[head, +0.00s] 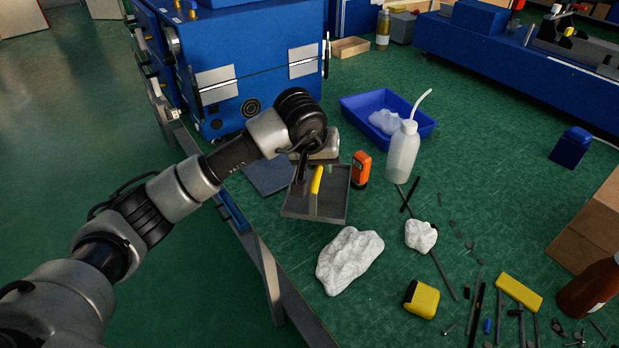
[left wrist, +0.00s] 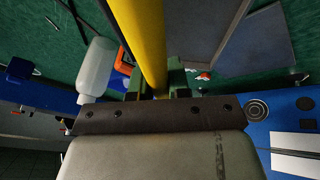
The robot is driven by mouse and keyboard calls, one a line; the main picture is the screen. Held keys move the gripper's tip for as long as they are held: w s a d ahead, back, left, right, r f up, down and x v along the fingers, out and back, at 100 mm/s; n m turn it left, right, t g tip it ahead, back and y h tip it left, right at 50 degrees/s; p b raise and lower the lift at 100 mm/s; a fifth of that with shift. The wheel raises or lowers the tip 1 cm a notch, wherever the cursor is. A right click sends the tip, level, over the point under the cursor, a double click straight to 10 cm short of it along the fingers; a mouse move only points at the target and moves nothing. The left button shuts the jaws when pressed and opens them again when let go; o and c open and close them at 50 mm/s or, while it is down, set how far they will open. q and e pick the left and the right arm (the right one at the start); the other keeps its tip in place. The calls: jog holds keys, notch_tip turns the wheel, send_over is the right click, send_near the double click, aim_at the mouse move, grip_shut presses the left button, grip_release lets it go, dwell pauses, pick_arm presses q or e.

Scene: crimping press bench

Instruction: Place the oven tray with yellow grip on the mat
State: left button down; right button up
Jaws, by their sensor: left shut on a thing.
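The oven tray (head: 333,203) is a shallow dark grey tray with a yellow grip (head: 316,180). It is at the bench's left part in the head view. My left gripper (head: 312,172) is shut on the yellow grip, which also fills the upper middle of the left wrist view (left wrist: 140,40). The arm hides part of the tray's far side. A flat blue-grey plate, apparently the mat (head: 268,176), lies just behind and left of the tray, partly hidden by my arm. I cannot tell whether the tray touches the bench. My right gripper is not in view.
An orange device (head: 361,169) stands close right of the tray. A white bottle (head: 403,152) and a blue bin (head: 424,128) are beyond. A large blue machine (head: 240,60) stands behind the mat.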

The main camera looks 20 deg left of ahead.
aim_at(310, 180)
pick_arm(q)
jog(key=shift+w+a+f, duration=0.25)
jog(key=shift+a+f, duration=0.1)
jog(key=shift+a, duration=0.2)
jog(key=shift+w+a+f, duration=0.2)
jog(key=shift+a+f, duration=0.15)
jog(key=shift+a, duration=0.15)
jog(key=shift+w+a+f, duration=0.15)
jog(key=shift+a, duration=0.1)
jog(key=shift+f, duration=0.4)
notch_tip(310, 180, down, 3)
jog(key=shift+f+p, duration=0.15)
jog(key=shift+p, duration=0.15)
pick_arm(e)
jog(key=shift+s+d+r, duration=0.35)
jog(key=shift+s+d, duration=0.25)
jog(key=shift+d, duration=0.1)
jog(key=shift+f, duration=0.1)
pick_arm(q)
jog(key=shift+f+b, duration=0.6)
jog(key=shift+b, duration=0.1)
jog(key=c, duration=1.1)
grip_release()
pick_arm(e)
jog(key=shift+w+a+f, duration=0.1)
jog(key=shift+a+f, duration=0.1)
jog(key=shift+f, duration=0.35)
